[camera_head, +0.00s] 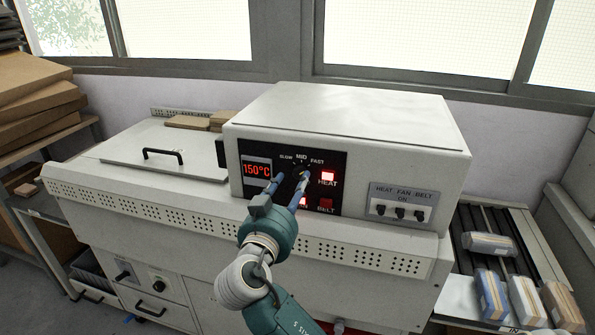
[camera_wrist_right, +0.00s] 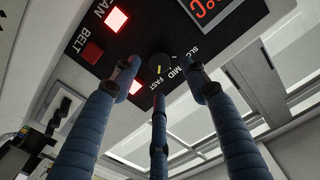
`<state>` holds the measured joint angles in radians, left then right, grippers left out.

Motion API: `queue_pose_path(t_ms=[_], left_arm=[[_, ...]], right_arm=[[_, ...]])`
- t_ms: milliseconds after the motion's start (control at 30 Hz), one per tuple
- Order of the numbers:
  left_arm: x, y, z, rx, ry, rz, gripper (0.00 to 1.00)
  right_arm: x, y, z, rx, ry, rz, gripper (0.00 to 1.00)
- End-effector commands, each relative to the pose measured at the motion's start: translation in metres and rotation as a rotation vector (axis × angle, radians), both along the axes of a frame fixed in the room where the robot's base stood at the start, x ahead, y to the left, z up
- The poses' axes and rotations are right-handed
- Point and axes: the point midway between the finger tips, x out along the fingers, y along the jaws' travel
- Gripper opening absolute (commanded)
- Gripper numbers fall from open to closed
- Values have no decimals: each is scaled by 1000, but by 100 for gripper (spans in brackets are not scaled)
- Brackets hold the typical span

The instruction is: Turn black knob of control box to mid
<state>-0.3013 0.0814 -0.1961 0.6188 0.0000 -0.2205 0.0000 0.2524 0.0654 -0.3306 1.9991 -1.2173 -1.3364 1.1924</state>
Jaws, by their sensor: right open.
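The control box (camera_head: 350,120) is a light grey housing on the long machine, with a black front panel marked SLOW, MID and FAST. The black knob (camera_wrist_right: 160,66) shows in the right wrist view, and its yellow mark points more toward FAST than MID. In the head view the knob is mostly hidden behind my fingers. My right gripper (camera_head: 290,183) is in front of the panel, open, with its blue fingers spread around the knob; it also shows in the right wrist view (camera_wrist_right: 161,77). Whether any finger touches the knob, I cannot tell. My left gripper is not in view.
The panel has a lit 150°C display (camera_head: 258,169), a lit HEAT light (camera_head: 327,177) and a dark red BELT light (camera_head: 326,204). A switch plate (camera_head: 401,204) is to the right. A handled lid (camera_head: 165,142) lies left. Wrapped packs (camera_head: 490,295) sit at the right.

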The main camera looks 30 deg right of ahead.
Motion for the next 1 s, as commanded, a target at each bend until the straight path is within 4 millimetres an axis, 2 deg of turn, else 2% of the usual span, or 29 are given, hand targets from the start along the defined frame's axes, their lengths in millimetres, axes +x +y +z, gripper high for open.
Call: queue_pose_path(t_ms=[33,100,300,633,667,867,1000], left_arm=[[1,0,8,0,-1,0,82],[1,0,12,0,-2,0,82],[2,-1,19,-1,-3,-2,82],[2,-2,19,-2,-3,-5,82],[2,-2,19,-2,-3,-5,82],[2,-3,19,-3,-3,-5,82],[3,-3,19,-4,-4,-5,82]], right_arm=[[6,-8,5,-3,1,-2,45],[13,-17,4,-2,2,-2,45],[26,-31,1,-1,2,0,45],[29,-34,-1,1,2,1,45],[29,-34,-1,1,2,1,41],[29,-33,-1,1,2,1,1],[29,-33,-1,-1,2,0,0]])
